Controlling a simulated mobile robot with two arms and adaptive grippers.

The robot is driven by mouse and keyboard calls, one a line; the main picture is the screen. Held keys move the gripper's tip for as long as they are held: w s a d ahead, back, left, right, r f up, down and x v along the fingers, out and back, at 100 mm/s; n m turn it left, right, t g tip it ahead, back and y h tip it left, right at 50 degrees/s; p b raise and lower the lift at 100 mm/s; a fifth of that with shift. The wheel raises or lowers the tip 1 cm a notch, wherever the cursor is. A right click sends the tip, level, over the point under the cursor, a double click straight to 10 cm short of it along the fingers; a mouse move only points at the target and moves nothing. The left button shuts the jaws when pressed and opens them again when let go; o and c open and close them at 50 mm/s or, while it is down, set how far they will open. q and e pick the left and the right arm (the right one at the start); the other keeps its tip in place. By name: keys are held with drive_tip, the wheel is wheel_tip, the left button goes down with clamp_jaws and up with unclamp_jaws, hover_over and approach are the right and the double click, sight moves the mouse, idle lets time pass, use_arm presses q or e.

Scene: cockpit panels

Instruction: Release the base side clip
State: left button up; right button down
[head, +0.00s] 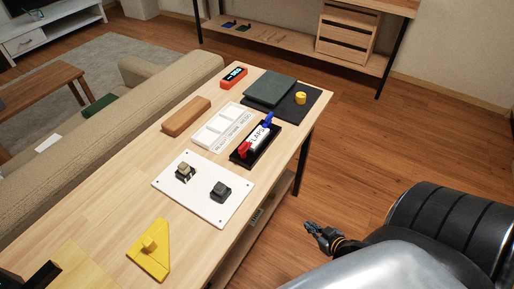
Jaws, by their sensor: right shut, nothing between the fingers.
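A black FLAPS panel (237,158) lies on the wooden table, with a white label in its middle. A red clip (244,149) stands at its near left end and a blue clip (268,120) at its far right end. I cannot tell which of them is the base side clip, or whether either is fastened. My right gripper (309,226) is shut and empty, beyond the table's right edge and well apart from the panel. My left gripper is not in view.
The table (110,222) also holds a white plate (205,202) with two switches, a yellow triangular piece (150,262), a white rocker panel (208,134), a brown block (186,117), an orange display (234,77) and a dark mat (308,110) with a yellow knob (300,98). A sofa (150,105) stands left.

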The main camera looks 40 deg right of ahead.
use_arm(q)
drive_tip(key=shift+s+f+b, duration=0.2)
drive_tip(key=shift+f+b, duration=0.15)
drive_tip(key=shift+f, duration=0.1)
use_arm(e)
drive_tip(key=w+a+r+n+t+y, duration=0.1)
drive_tip(key=w+r+y, duration=0.3)
drive_tip(key=r, duration=1)
drive_tip(key=w+a+r+n+t+y, duration=0.2)
drive_tip(key=w+r+n+t+y, duration=0.2)
drive_tip(key=r, duration=1.1)
drive_tip(key=p, duration=0.1)
approach(248, 143)
drive_tip(key=x, duration=0.5)
drive_tip(key=shift+w+f, duration=0.1)
drive_tip(key=shift+w, duration=0.15)
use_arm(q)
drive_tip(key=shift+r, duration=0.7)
use_arm(e)
drive_tip(key=shift+x, duration=0.8)
